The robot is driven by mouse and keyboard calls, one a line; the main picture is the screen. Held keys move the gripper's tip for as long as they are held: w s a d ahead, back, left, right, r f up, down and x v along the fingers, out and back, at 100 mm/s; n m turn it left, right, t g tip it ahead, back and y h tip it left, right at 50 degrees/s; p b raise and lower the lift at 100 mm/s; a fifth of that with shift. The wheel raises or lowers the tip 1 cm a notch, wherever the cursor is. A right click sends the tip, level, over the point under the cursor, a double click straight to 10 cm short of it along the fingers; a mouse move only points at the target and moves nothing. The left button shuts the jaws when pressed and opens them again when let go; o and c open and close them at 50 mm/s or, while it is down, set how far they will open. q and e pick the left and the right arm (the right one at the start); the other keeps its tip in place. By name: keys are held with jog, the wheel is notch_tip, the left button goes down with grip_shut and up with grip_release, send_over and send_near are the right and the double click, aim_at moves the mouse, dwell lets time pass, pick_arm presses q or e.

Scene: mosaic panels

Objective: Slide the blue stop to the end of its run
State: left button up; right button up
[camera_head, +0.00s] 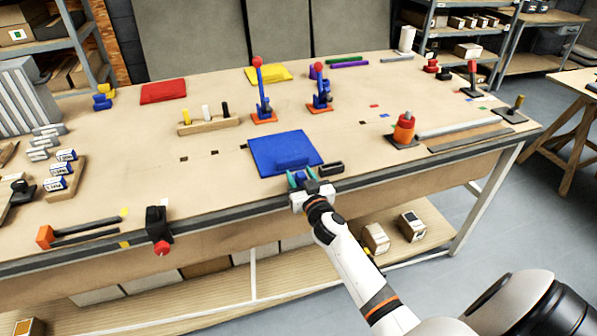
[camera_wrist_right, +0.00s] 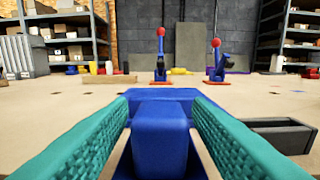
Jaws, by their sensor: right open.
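A flat blue panel (camera_head: 278,146) lies near the front edge of the workbench, with a raised blue block (camera_head: 291,160) on its near side. In the right wrist view a blue block (camera_wrist_right: 160,122) stands between my fingers, with a blue surface around it. I cannot tell for certain which blue part is the stop, or where its run ends. My right gripper (camera_head: 300,180) is open at the panel's near edge. Its teal fingers (camera_wrist_right: 160,140) lie on either side of the blue block, and contact is unclear. My left gripper is not in view.
A small dark open box (camera_head: 331,168) stands just right of my right gripper. Blue clamps with red knobs (camera_head: 262,90) (camera_head: 319,90) stand behind the panel. An orange-red knobbed piece (camera_head: 404,128) and a metal rail (camera_head: 458,127) are to the right. Bare bench lies left of the panel.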

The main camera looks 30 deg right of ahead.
jog(key=shift+x, duration=0.8)
jog(key=shift+c, duration=0.5)
